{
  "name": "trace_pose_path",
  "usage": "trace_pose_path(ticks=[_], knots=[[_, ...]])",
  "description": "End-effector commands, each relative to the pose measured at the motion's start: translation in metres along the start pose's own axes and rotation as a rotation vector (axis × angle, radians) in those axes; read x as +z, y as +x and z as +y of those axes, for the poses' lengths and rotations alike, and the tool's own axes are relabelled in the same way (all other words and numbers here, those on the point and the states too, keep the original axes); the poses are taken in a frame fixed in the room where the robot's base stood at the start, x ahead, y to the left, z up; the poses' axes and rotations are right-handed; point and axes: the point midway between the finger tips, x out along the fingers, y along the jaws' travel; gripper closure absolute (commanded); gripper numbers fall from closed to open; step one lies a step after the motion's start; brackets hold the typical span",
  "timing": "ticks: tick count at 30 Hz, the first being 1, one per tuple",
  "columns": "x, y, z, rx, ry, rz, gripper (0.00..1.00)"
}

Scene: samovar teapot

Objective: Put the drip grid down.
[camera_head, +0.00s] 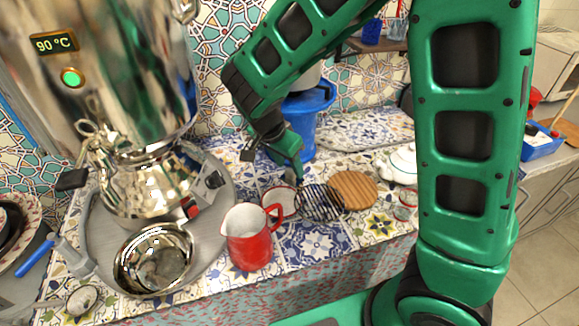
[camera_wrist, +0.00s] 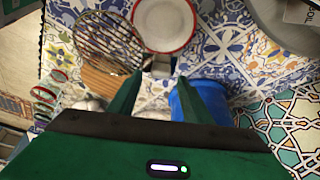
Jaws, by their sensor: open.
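The drip grid (camera_head: 320,203) is a round, dark wire grid with parallel bars. It lies on the tiled counter between a red-rimmed white saucer (camera_head: 280,203) and a ribbed round wooden board (camera_head: 353,190). In the wrist view the grid (camera_wrist: 108,40) is at the upper left, overlapping the board (camera_wrist: 104,82) in the picture. My gripper (camera_head: 297,178) is open and points down behind the grid's left edge and the saucer. I cannot tell whether a finger touches the grid.
A red jug (camera_head: 249,238) stands in front of the saucer. The big metal samovar (camera_head: 105,70) and a metal bowl (camera_head: 154,260) are at left on a round tray (camera_head: 222,187). A blue bucket (camera_head: 306,118) stands behind my gripper. A white lidded pot (camera_head: 398,163) is at right.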

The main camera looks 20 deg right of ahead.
Motion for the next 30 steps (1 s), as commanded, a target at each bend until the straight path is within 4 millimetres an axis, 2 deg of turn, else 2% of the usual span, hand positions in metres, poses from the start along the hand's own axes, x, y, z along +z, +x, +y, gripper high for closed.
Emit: trace_pose_path(ticks=[9, 15, 20, 26, 30], knots=[[-0.001, -0.064, -0.001, -0.005, 0.001, -0.001, 0.55], [-0.001, -0.092, 0.000, -0.002, 0.001, -0.001, 0.55], [-0.001, -0.102, 0.000, 0.000, 0.001, -0.001, 0.55], [-0.002, -0.103, 0.001, 0.001, 0.001, -0.001, 0.55], [-0.019, -0.099, 0.016, 0.017, -0.010, -0.017, 0.55]])
